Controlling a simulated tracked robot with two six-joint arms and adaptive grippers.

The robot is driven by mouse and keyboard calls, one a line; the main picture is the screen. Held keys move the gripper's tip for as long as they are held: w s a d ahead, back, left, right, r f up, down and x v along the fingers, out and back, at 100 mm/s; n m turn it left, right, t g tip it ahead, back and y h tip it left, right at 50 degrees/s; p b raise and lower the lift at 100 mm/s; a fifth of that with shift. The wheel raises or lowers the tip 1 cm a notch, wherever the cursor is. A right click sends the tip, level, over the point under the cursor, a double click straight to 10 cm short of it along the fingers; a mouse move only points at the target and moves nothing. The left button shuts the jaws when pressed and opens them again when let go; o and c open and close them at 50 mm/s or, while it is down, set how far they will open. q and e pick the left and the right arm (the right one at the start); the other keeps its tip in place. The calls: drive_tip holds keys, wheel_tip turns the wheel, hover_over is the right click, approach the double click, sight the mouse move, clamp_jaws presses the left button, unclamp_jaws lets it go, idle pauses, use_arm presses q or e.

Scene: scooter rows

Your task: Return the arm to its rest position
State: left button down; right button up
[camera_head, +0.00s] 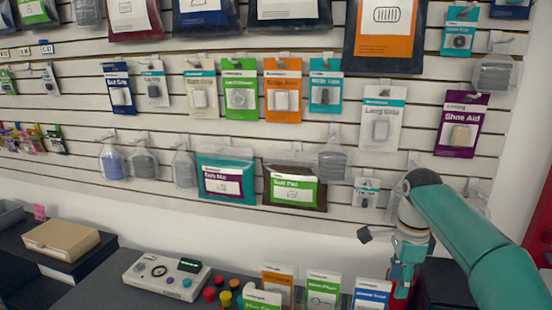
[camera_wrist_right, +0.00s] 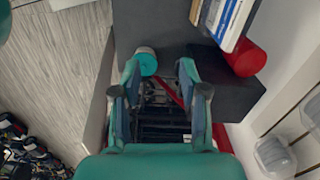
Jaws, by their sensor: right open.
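My right arm comes in from the right in the head view, teal with a pale wrist. Its right gripper (camera_head: 403,280) points down in front of the wall, over the counter's right part. In the right wrist view the two fingers of the same gripper (camera_wrist_right: 162,92) stand apart, with nothing held between them. A small teal and white round item (camera_wrist_right: 146,62) shows beyond the fingers. My left arm and gripper are not in view.
A slatted wall of hanging packets, including a purple packet (camera_head: 461,124), stands behind. The dark counter (camera_head: 85,292) holds a cardboard box (camera_head: 61,240), a grey control panel (camera_head: 166,274) and upright packets (camera_head: 323,289). A red cylinder (camera_wrist_right: 246,58) is close to the gripper.

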drive_tip(key=s+a+f+n+y, duration=0.1)
drive_tip(key=s+a+f+n, duration=0.15)
drive_tip(key=f, duration=0.75)
drive_tip(key=s+a+f+n+y, duration=0.1)
drive_tip(key=a+f+n, duration=0.3)
drive_tip(key=f, duration=0.5)
drive_tip(key=s+a+f+n+y, duration=0.1)
drive_tip(key=a+f+n, duration=0.25)
drive_tip(key=f, duration=0.65)
drive_tip(key=s+a+f+n, duration=0.2)
drive_tip(key=s+f+n, duration=0.25)
drive_tip(key=s, duration=0.75)
drive_tip(key=s+a+f+n, duration=0.25)
drive_tip(key=s+f, duration=0.35)
drive_tip(key=s, duration=0.5)
wheel_tip(320, 180, down, 10)
drive_tip(key=b, duration=1)
drive_tip(key=shift+d+r+t+y, duration=0.2)
drive_tip(key=shift+t+y, duration=0.1)
drive_tip(key=shift+y, duration=0.1)
drive_tip(key=shift+w, duration=0.1)
